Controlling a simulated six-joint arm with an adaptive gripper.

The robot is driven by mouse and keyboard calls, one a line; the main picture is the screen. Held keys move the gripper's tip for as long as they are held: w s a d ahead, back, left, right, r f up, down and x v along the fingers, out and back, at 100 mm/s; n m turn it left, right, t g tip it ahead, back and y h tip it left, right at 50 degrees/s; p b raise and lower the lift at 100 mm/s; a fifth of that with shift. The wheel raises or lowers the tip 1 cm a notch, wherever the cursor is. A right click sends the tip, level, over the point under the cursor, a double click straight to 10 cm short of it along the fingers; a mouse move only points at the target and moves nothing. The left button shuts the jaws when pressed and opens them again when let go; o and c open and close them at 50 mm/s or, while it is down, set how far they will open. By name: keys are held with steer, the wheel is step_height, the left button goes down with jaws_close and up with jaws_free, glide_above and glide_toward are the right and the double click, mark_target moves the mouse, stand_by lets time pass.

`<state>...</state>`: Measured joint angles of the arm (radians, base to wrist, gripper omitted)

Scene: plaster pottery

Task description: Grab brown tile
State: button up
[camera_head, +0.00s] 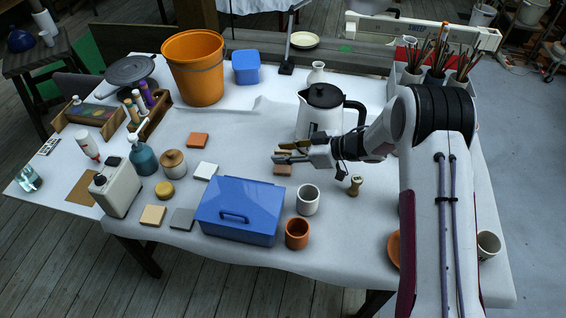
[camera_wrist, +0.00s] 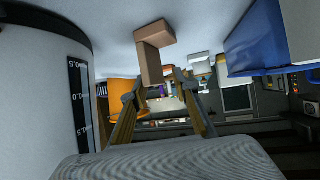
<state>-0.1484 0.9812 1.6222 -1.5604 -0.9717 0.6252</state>
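A small brown tile (camera_head: 282,170) lies on the white-covered table beside the kettle. In the wrist view, which looks upside down, the brown tile (camera_wrist: 154,52) shows at top centre, close to the fingertips. My gripper (camera_head: 284,156) is held low and level, just over the tile, and hides part of it in the head view. In the wrist view my gripper (camera_wrist: 157,88) has its two fingers apart with a gap between them. Nothing is held, and the tile looks outside the gap, on the table side. Whether a finger touches it I cannot tell.
A white kettle (camera_head: 318,118) stands close behind my gripper, and its wall (camera_wrist: 45,80) fills the wrist view's left. A blue box (camera_head: 240,207), white cup (camera_head: 308,200) and wooden stamp (camera_head: 355,186) stand in front. An orange-red tile (camera_head: 197,140) and white tile (camera_head: 206,171) lie left.

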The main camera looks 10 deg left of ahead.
mark_target(271, 164)
steer(key=shift+f, duration=0.4)
steer(key=shift+f, duration=0.1)
steer(key=shift+f, duration=0.5)
steer(key=shift+x, duration=2.5)
jaws_close()
